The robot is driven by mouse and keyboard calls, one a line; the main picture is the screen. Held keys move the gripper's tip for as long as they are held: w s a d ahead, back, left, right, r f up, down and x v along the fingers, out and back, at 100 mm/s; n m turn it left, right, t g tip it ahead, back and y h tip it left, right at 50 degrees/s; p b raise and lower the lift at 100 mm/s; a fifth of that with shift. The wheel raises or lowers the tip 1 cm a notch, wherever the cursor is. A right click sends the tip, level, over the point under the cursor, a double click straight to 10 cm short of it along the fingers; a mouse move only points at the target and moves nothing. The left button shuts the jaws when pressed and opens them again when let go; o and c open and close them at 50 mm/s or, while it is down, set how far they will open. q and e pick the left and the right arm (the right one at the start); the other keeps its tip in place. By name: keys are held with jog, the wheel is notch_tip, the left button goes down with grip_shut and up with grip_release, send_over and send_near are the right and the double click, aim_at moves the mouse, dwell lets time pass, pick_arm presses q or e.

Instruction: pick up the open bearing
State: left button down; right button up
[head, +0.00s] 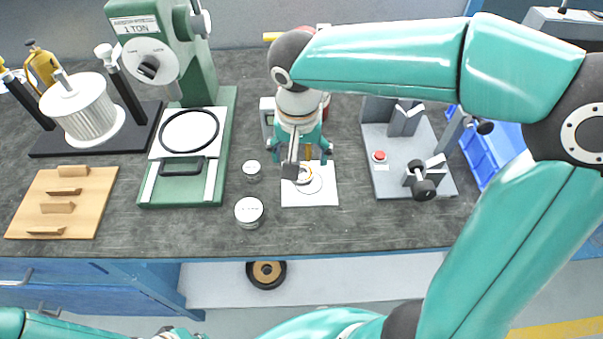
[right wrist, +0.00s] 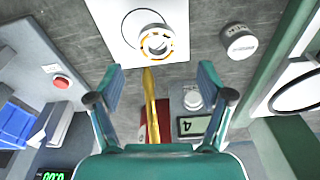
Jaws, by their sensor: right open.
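The open bearing (right wrist: 157,41) is a small ring with a yellow-orange cage, lying on a white sheet (right wrist: 112,17) with printed circles. In the head view the bearing (head: 304,175) is partly hidden by my right gripper (head: 303,160), which hangs just over the sheet's far part. In the right wrist view the fingers of my right gripper (right wrist: 159,85) are spread wide and empty, with the bearing ahead, beyond the fingertips. A yellow rod-like thing shows between the fingers. At the head view's bottom edge, only teal parts of my left arm show; its fingers are not visible.
Two silver tins (head: 249,211) (head: 252,170) stand left of the sheet. A green 1-ton press (head: 221,140) is farther left. A grey fixture with a red button (head: 379,156) stands right. Bare bench lies in front of the sheet.

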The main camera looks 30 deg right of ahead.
aim_at(302, 176)
notch_tip(302, 176, down, 5)
jog(key=shift+d+r+b, duration=0.1)
jog(key=shift+d+b, duration=0.05)
jog(key=shift+b, duration=0.15)
jog(key=shift+r, duration=0.1)
jog(key=c, duration=1.4)
